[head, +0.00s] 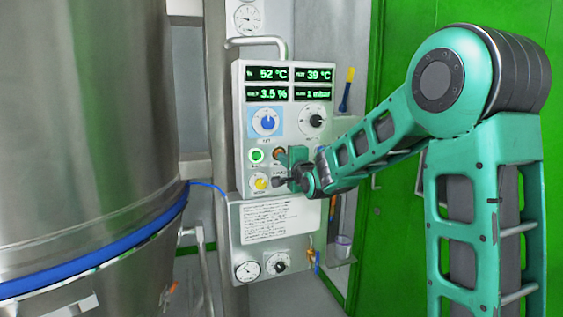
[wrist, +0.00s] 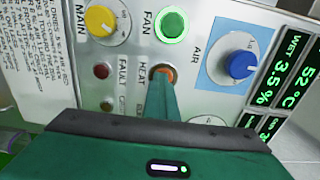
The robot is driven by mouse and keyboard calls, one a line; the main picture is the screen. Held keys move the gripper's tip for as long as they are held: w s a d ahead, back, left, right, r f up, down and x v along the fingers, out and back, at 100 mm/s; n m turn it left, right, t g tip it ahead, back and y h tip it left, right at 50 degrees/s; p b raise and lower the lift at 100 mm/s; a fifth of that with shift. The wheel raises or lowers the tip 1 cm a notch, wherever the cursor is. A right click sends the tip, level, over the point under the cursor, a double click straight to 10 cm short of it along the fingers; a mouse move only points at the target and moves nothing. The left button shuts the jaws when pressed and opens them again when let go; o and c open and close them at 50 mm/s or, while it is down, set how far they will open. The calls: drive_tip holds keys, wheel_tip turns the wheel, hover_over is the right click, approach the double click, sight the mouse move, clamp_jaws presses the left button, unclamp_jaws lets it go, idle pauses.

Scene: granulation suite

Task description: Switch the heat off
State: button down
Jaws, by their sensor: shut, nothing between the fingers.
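The control panel (head: 243,200) stands upright on a column. Its HEAT button (wrist: 163,71) is round and orange-red with a metal rim in the wrist view; it also shows in the head view (head: 279,153). My gripper (wrist: 162,82) is shut and empty, its green fingers pointing at the HEAT button and covering its lower part. I cannot tell whether they touch it. In the head view my gripper (head: 287,159) is at the panel, just right of the button. The FAN button (wrist: 172,24) beside it glows green.
A yellow MAIN knob (wrist: 101,20), a red FAULT lamp (wrist: 102,70) and a blue AIR knob (wrist: 240,65) lie around the button. A large steel vessel (head: 90,120) stands left. Green doors (head: 395,220) are at right. My arm hides some of the panel's right side.

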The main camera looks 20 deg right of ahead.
drive_tip(key=s, duration=1.3)
drive_tip(key=shift+s+r, duration=0.15)
drive_tip(key=shift+s, duration=0.15)
drive_tip(key=s+d+f+n+g+h, duration=0.2)
drive_tip(key=s+d+f+n+g, duration=0.55)
drive_tip(key=s+f, duration=0.7)
drive_tip(key=s+f+n+g+y, duration=0.1)
drive_tip(key=s+g, duration=0.4)
drive_tip(key=s, duration=0.8)
drive_tip(key=s+f+n+g+y, duration=0.1)
drive_tip(key=s+f+n+g, duration=0.2)
drive_tip(key=s, duration=1)
wheel_tip(320, 180, down, 2)
drive_tip(key=g, duration=0.2)
drive_tip(key=shift+s+d+f+g+y, duration=0.2)
drive_tip(key=shift+s+d+g+y, duration=0.1)
drive_tip(key=shift+s+d+g, duration=0.1)
drive_tip(key=shift+w, duration=0.1)
